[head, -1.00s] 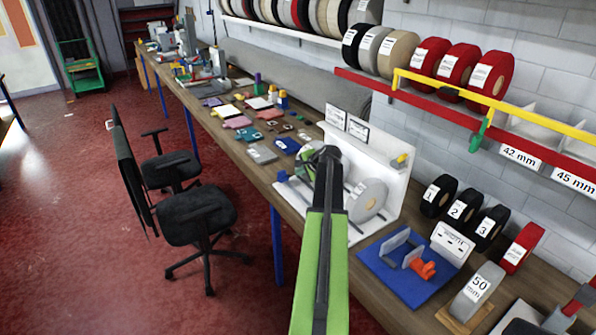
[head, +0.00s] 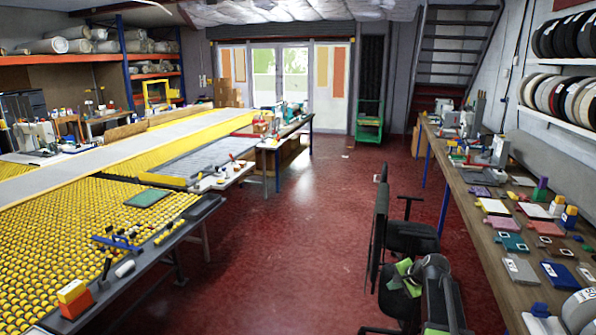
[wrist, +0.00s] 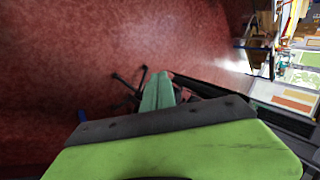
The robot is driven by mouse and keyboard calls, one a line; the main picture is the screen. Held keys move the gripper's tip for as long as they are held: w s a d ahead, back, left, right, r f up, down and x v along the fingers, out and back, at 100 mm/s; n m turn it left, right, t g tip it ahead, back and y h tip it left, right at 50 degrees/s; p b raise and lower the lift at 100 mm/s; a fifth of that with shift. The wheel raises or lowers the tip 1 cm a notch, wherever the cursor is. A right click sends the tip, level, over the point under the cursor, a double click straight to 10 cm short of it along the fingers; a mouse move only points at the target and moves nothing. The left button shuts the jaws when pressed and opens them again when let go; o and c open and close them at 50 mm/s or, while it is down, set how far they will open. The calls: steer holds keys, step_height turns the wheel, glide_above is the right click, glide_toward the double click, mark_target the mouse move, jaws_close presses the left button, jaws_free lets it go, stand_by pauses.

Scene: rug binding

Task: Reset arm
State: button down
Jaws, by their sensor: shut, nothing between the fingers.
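My gripper (wrist: 160,90) is shut with nothing between its fingers. In the wrist view its teal fingertip points out over the red floor, with the bright green arm housing below it. In the head view my arm rises from the bottom edge, right of centre, and my gripper (head: 406,276) shows small in front of the black office chair (head: 412,238). It looks clear of the workbench (head: 480,238) on the right. Part of the chair is hidden behind my arm.
A long table of yellow rollers (head: 70,235) fills the left. A green cart (head: 369,119) stands at the back. Spools (head: 580,97) line the right wall shelf. Tools and coloured pieces cover the workbench.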

steer(key=s+a+f+n+g, duration=0.2)
steer(key=s+a+n, duration=0.3)
steer(key=a, duration=0.8)
steer(key=s+a+f+n+g, duration=0.25)
steer(key=s+a, duration=0.35)
steer(key=a, duration=0.6)
steer(key=s+d+n+g+h, duration=0.2)
steer(key=s+n, duration=0.3)
steer(key=s, duration=0.5)
steer(key=shift+s+d+f+n+g, duration=0.25)
steer(key=shift+f+n+g, duration=0.1)
steer(key=shift+f+g, duration=0.1)
steer(key=shift+w+d+r, duration=0.1)
steer(key=shift+d, duration=0.1)
